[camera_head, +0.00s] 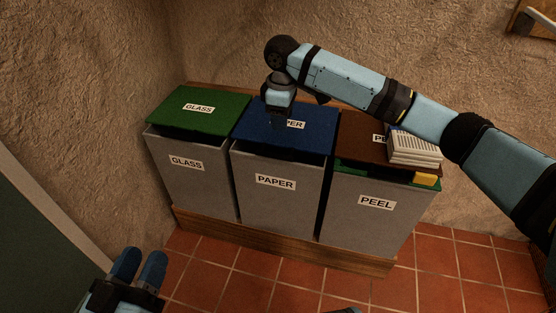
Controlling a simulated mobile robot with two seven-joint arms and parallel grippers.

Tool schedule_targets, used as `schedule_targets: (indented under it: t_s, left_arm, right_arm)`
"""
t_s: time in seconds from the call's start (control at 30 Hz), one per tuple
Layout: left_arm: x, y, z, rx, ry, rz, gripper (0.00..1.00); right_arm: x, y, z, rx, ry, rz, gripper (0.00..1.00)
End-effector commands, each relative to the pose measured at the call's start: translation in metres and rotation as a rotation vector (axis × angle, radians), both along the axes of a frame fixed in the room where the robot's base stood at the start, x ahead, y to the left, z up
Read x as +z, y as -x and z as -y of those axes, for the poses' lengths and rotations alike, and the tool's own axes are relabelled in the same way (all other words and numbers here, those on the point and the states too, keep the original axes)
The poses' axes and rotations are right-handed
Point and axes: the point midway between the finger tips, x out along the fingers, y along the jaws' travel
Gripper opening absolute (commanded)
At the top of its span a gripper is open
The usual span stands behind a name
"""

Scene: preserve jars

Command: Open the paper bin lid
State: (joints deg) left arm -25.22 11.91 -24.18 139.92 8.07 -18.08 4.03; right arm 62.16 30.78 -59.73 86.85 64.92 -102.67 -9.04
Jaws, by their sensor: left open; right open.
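The paper bin (275,205) is the grey middle bin of three, with a white PAPER label on its front. Its blue lid (312,138) lies flat over the top, with a dark gap showing along the front edge. My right gripper (278,121) points down over the left-middle part of the blue lid and hides part of the lid's label. It is open and empty; I cannot tell whether its fingertips touch the lid. My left gripper (140,264) is open and empty at the bottom left, in front of the bins and away from them.
The glass bin (190,185) with a green lid (215,122) stands at the left. The peel bin (350,220) with a brown lid (358,132) stands at the right, with a stack of paper (414,148) on it. A rough wall stands close behind. The tiled floor in front is clear.

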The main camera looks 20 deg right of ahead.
Motion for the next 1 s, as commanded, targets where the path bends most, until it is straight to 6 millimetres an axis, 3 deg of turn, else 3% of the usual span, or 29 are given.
schedule_targets:
  t_s: [0.3,0.5,0.7,1.0]
  left_arm:
    - [-0.046,0.0,0.003,-0.04,-0.063,-0.113,0.43]
    - [-0.063,-0.001,0.003,-0.06,-0.104,-0.149,0.43]
    - [-0.061,-0.006,0.001,-0.054,-0.13,-0.105,0.43]
    - [-0.059,-0.006,0.0,-0.053,-0.136,-0.096,0.43]
  right_arm:
    - [-0.073,0.001,0.0,0.001,-0.001,-0.001,0.42]
    - [-0.106,0.0,0.0,0.0,-0.001,0.001,0.42]
    - [-0.12,0.0,0.0,0.001,-0.002,0.003,0.42]
    - [-0.122,0.0,0.0,0.0,-0.002,0.003,0.42]
